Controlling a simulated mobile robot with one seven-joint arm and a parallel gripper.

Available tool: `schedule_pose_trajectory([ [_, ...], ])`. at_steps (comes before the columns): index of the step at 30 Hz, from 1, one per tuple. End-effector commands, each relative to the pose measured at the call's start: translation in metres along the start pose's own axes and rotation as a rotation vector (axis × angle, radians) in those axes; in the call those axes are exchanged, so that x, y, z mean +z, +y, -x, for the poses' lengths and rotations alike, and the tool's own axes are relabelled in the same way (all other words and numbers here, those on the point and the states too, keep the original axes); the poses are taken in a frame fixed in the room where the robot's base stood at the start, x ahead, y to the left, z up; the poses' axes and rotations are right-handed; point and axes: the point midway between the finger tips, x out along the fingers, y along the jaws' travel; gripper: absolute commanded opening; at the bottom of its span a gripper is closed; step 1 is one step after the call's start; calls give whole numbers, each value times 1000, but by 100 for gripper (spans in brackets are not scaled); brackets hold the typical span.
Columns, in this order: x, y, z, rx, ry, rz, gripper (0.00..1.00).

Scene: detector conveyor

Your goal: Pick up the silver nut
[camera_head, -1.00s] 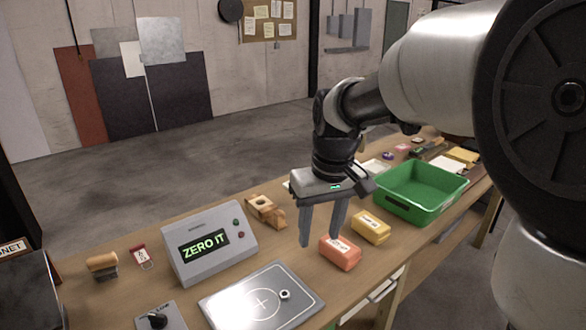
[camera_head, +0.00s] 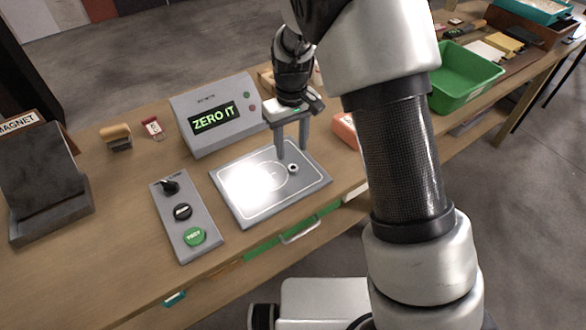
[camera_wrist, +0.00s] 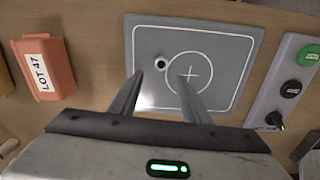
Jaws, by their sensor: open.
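The silver nut (camera_head: 293,168) lies on the grey plate (camera_head: 232,206), right of the circle and cross marked on it. It also shows in the wrist view (camera_wrist: 161,63), left of the circle and just beyond my left finger's tip. My gripper (camera_head: 292,153) is open and empty, pointing down above the far right part of the plate. In the wrist view its two fingers (camera_wrist: 160,83) are apart, and the nut is not between them.
A grey box reading "ZERO IT" (camera_head: 213,118) stands behind the plate. A button panel (camera_head: 186,218) lies to the left. An orange block (camera_head: 345,130), labelled "LOT 47" in the wrist view (camera_wrist: 45,72), is close on the right. A green bin (camera_head: 466,78) stands farther right.

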Motion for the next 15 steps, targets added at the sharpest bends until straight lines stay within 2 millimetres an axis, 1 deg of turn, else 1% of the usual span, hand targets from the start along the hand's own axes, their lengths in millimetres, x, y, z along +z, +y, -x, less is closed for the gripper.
schedule_pose_trajectory([
  [1, 1, 0, -5, 0, -2, 0, 43],
  [5, 1, 0, -12, 0, -1, -1, 43],
  [7, 2, 0, -18, -1, -3, -1, 43],
  [12, 7, -1, -45, 0, -4, -1, 43],
  [15, 6, -1, -56, 0, -1, -2, 43],
])
